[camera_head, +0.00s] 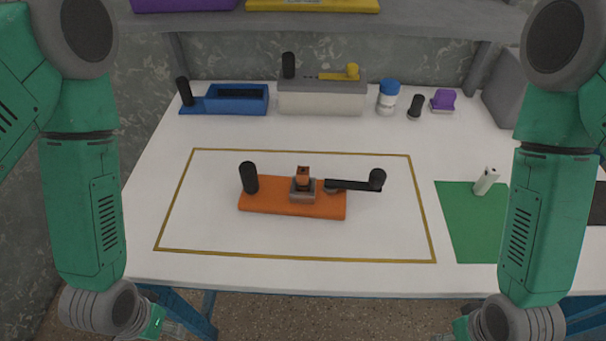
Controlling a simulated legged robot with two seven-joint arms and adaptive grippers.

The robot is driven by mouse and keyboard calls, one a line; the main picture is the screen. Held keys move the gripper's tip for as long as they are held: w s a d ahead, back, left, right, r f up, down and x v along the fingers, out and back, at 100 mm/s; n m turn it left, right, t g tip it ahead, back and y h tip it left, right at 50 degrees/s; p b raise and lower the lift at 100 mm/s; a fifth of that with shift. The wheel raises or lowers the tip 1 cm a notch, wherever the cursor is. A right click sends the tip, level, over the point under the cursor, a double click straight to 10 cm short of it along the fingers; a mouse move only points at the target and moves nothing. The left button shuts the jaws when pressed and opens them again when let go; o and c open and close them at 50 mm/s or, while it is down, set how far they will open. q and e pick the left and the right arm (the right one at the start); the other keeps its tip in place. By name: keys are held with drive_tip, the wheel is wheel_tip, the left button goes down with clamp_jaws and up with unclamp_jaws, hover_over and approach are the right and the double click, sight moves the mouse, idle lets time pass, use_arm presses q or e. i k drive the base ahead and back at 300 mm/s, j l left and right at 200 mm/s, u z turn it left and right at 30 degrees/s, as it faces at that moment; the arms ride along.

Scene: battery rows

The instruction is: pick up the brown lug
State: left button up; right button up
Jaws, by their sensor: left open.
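The brown lug (303,174) is a small brown block standing upright in a grey square holder (303,195) on the orange base (270,204). A black upright handle (249,177) stands at the base's left end. A black crank arm (352,185) with a knob reaches out to the right of the lug. My left gripper (172,328) shows only in part at the bottom left edge, open, below the table front and far from the lug.
A yellow outline (421,210) frames the white table area around the base. Behind stand a blue box (238,98), a grey box (320,99), a blue-capped jar (388,97) and a purple item (443,99). A white piece (486,181) sits on a green mat (462,222).

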sight(302, 172)
drive_tip(key=k+j+z, duration=0.1)
drive_tip(key=z, duration=0.25)
drive_tip(key=k+j+z, duration=0.15)
drive_tip(key=z, duration=0.2)
drive_tip(key=k+j+z, duration=0.1)
drive_tip(key=z, duration=0.25)
drive_tip(key=k, duration=0.05)
